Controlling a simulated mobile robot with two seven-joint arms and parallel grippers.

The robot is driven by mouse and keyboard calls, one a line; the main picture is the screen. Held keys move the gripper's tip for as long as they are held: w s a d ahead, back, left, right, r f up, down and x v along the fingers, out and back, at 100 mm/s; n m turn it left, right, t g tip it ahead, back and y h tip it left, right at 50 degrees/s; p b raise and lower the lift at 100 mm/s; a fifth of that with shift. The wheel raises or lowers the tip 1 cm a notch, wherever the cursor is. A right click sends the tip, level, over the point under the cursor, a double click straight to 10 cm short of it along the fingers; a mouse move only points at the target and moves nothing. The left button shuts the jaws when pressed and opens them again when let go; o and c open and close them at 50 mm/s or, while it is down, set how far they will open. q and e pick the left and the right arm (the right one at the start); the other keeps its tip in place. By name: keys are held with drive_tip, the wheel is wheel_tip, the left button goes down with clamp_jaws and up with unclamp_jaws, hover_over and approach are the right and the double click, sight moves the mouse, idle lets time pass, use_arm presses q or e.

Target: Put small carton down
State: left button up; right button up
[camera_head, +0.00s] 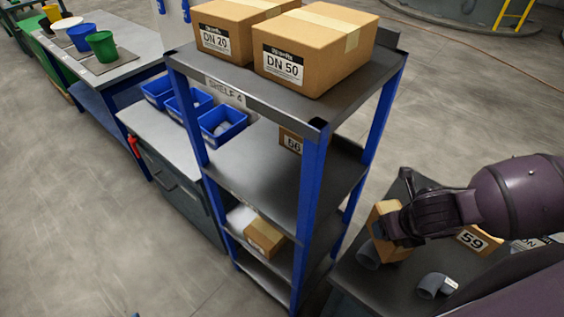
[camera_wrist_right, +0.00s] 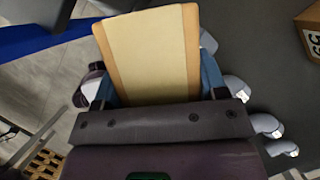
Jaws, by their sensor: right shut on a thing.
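The small brown carton (camera_head: 383,246) is in the head view at the right, over the left end of a dark tabletop (camera_head: 385,291). My right gripper (camera_head: 397,228) is shut on it. In the right wrist view the carton (camera_wrist_right: 150,55) fills the middle between the fingers, with its pale tape strip facing the camera. I cannot tell whether its underside touches the tabletop. My left gripper is not in view.
Grey pipe elbows (camera_head: 432,285) lie on the tabletop, one close to the carton. A carton marked 59 (camera_head: 474,240) stands to its right. A blue-posted shelf rack (camera_head: 312,185) with large cartons (camera_head: 318,45) on top stands to the left.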

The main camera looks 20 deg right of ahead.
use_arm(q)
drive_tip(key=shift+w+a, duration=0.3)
use_arm(e)
drive_tip(key=shift+w+a+r+n+g+y, duration=0.1)
drive_tip(key=shift+w+a+r+n+y, duration=0.2)
drive_tip(key=shift+a+n+y, duration=0.7)
drive_tip(key=shift+w+a+r+n+g, duration=0.1)
drive_tip(key=shift+w+a+r+n, duration=0.35)
drive_tip(key=shift+n, duration=1.15)
drive_tip(key=shift+w+a+r+n+g+y, duration=0.15)
drive_tip(key=shift+a+n+y, duration=0.35)
drive_tip(key=shift+a+n, duration=0.65)
